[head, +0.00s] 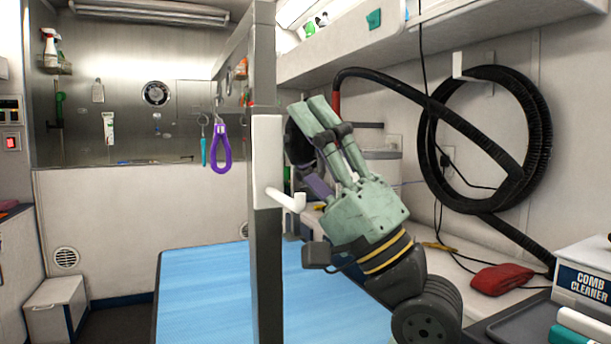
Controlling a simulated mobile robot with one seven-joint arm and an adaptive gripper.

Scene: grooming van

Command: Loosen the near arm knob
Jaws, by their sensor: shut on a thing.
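The near arm knob (295,146) is a dark round piece beside the upright grey metal post (268,225). My gripper (309,146) reaches up and left to it from the lower right. Its pale green fingers are shut on the knob and cover much of it. The contact on the far side is hidden. A white plate (266,160) is on the post just left of the knob, with a white peg (286,199) sticking out below.
A blue grooming table top (205,290) lies below. Purple and teal loops (221,150) hang left of the post. A coiled black hose (540,130) hangs on the right wall. A red pouch (501,279) and comb cleaner box (585,280) are at right.

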